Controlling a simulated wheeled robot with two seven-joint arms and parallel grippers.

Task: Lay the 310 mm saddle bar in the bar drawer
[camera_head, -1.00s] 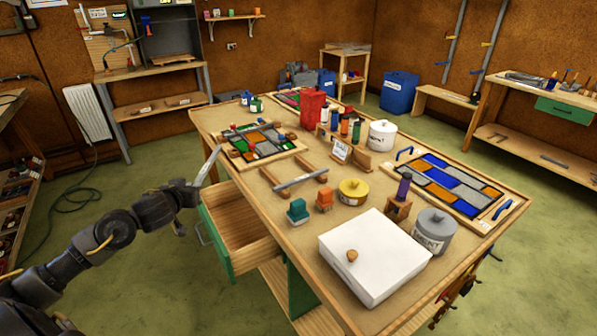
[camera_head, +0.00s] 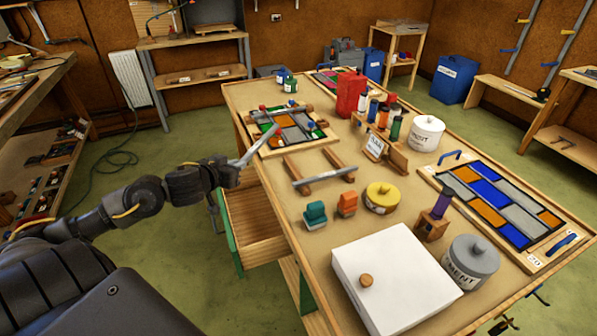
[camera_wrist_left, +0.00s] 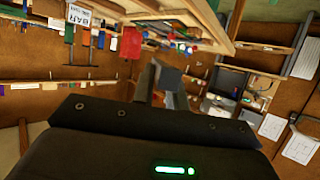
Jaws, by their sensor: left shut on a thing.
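My left gripper (camera_head: 232,172) is shut on a thin grey bar (camera_head: 262,142), which slants up and right. In the picture the bar's far end overlaps the near left edge of the coloured panel; I cannot tell the height between them. The bar (camera_wrist_left: 170,78) shows foreshortened in the left wrist view. The open wooden drawer (camera_head: 262,250) with a green front sticks out of the table's left side, just below and right of the gripper in the head view. Its visible inside looks empty. Another grey bar (camera_head: 325,177) lies across two wooden rests on the table. My right gripper is not in view.
The coloured panel (camera_head: 290,128) lies at the table's back left. A teal block (camera_head: 315,214), an orange block (camera_head: 347,204), a yellow tin (camera_head: 382,198) and a white box (camera_head: 395,280) stand nearer. The floor left of the table is clear.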

